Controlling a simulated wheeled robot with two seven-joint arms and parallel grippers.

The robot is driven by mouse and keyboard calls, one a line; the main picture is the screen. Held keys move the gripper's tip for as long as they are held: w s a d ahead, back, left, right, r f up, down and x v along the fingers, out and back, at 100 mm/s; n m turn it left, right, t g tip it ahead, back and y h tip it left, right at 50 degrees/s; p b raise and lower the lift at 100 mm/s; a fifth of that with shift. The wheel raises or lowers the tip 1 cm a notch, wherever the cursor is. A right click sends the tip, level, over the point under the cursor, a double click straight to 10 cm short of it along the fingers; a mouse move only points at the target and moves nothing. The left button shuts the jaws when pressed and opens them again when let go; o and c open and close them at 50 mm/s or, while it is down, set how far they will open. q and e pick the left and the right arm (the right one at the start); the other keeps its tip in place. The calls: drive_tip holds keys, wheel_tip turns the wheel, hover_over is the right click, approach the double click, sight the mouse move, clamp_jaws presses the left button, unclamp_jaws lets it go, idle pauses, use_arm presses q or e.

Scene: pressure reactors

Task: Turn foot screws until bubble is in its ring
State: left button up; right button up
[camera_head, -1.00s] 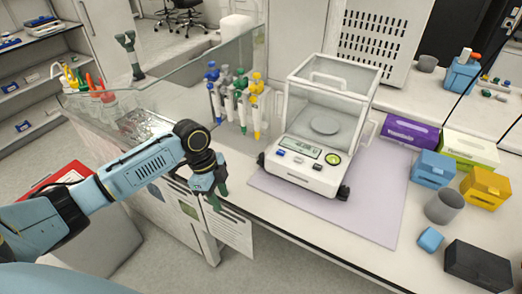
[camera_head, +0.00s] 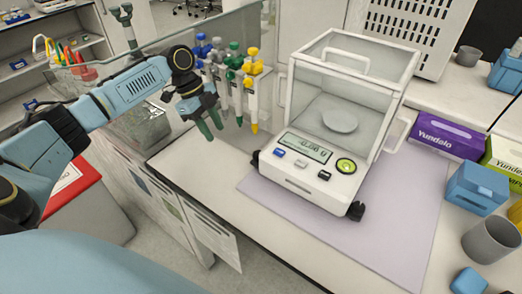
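A white analytical balance (camera_head: 318,182) with a glass draft shield stands on a lilac mat (camera_head: 395,255). Its round green bubble level (camera_head: 345,166) sits at the right of the front panel, beside the lit display (camera_head: 305,148). The bubble's exact place in the ring is too small to tell. A black right front foot screw (camera_head: 355,211) and a black left front foot screw (camera_head: 255,159) show at the base. My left gripper (camera_head: 211,127) points down, left of the balance and apart from it. Its two dark green fingers are a little apart, with nothing between them. My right gripper is out of view.
Pipettes with coloured tops (camera_head: 235,75) hang in a rack behind my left gripper. Purple (camera_head: 450,138) and green boxes, a blue box (camera_head: 476,188) and a grey cup (camera_head: 490,240) stand at the right. The bench front is clear.

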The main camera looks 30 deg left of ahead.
sight(255, 152)
use_arm(q)
drive_tip(key=shift+d, duration=0.25)
drive_tip(key=d, duration=0.7)
drive_tip(key=w+d, duration=0.1)
drive_tip(key=d, duration=0.3)
drive_tip(key=shift+w+d+p, duration=0.1)
drive_tip(key=shift+d+p, duration=0.05)
drive_tip(key=shift+p, duration=0.2)
drive_tip(key=shift+x, duration=1)
drive_tip(key=shift+d+f, duration=0.2)
drive_tip(key=shift+f, duration=0.2)
drive_tip(key=c, duration=0.7)
drive_tip(key=shift+m, duration=0.5)
drive_tip(key=shift+w+m+p, duration=0.1)
drive_tip(key=shift+m+p, duration=0.2)
drive_tip(key=o, duration=0.5)
drive_tip(key=shift+o, duration=1)
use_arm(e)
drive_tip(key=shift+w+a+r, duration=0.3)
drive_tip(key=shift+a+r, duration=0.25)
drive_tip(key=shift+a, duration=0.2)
